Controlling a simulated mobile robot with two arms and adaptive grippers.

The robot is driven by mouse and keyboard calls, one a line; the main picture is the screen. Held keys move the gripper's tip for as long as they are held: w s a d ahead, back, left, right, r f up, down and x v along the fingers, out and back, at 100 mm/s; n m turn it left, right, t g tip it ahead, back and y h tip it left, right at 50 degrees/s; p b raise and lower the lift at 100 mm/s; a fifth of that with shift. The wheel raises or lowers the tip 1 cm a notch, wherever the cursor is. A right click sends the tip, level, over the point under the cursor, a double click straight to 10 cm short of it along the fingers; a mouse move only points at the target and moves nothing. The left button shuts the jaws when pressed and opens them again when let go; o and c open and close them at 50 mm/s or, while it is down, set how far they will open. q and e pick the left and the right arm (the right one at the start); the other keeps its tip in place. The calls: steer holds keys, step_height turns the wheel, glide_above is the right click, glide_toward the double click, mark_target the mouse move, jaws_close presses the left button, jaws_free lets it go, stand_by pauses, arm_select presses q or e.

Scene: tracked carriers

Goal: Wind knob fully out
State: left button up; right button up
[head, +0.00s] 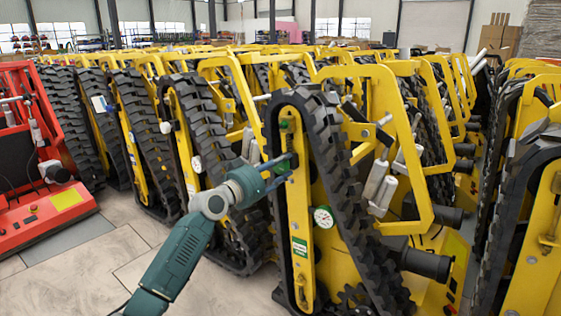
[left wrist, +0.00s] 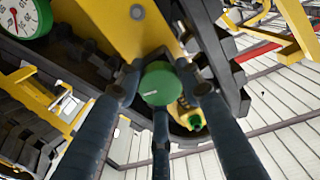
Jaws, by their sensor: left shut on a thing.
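The green knob (left wrist: 160,84) sits on the yellow side plate of a tracked carrier (head: 300,230), with a pale line on its face. My left gripper (head: 283,168) reaches the upper part of that plate from the left. In the left wrist view, the fingers of my left gripper (left wrist: 162,98) are closed around the knob from several sides. In the head view the gripper mostly covers the knob. My right gripper is in neither view.
A round gauge (head: 323,217) and a green label (head: 299,247) are lower on the carrier. Its black track (head: 340,170) runs close beside the gripper. More yellow carriers stand tightly packed around. A red machine (head: 40,190) stands left; the floor (head: 90,275) in front is clear.

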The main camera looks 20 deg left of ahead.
arm_select(q)
steer(key=shift+f+n, duration=0.4)
steer(key=shift+f, duration=0.15)
steer(key=shift+d, duration=0.1)
steer(key=o, duration=1.1)
steer(key=shift+o, duration=0.2)
steer(key=shift+r, duration=0.1)
steer(key=shift+s+r, duration=0.1)
steer(key=shift+r, duration=0.05)
steer(key=v, duration=1.2)
